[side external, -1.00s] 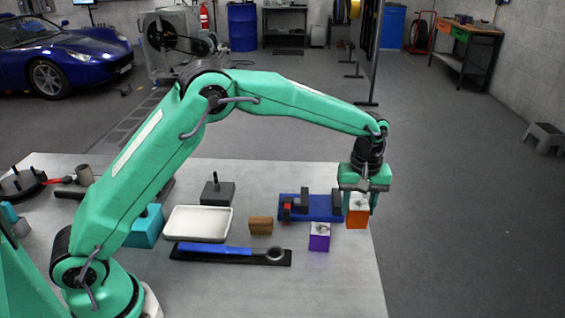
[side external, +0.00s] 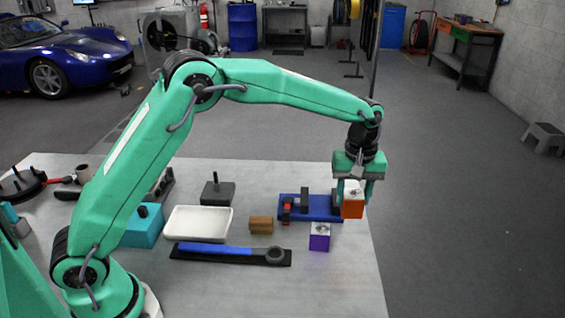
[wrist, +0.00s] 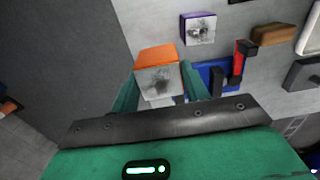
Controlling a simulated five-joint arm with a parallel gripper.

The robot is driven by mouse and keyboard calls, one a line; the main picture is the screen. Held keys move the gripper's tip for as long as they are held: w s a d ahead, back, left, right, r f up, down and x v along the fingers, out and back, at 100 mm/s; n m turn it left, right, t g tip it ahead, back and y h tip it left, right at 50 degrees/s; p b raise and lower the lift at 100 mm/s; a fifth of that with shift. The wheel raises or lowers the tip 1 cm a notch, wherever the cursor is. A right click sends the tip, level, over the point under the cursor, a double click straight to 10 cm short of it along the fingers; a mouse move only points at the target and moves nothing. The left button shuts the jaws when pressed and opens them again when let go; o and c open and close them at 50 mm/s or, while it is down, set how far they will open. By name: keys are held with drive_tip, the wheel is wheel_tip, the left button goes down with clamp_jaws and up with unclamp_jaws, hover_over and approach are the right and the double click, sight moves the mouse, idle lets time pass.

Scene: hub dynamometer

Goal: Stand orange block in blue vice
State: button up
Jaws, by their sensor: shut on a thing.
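The orange block (side external: 353,209) has a scuffed grey-white top and is held upright between the fingers of my gripper (side external: 354,192). My gripper is shut on it, and the block hangs above the table near the right end of the blue vice. In the wrist view the block (wrist: 157,71) shows between the green fingers. The blue vice (side external: 318,212) lies flat on the table with dark jaws and a red part at its left. Its right end is partly hidden behind my gripper and the block. In the wrist view the vice (wrist: 208,72) is partly covered.
A purple block (side external: 319,237) stands just in front of the vice. A brown wooden block (side external: 261,225), a white tray (side external: 198,222) and a blue-handled wrench (side external: 215,249) lie to the left. The table's right edge is close beside my gripper.

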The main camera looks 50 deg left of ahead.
drive_tip(key=s+a+r, duration=0.1)
drive_tip(key=a+r, duration=0.1)
drive_tip(key=s+a+r, duration=0.1)
drive_tip(key=r, duration=0.1)
drive_tip(key=shift+s, duration=0.3)
drive_tip(key=shift+f, duration=0.15)
hover_over(320, 205)
wheel_tip(320, 205, down, 7)
drive_tip(key=shift+f, duration=1.95)
drive_tip(key=shift+f, duration=0.35)
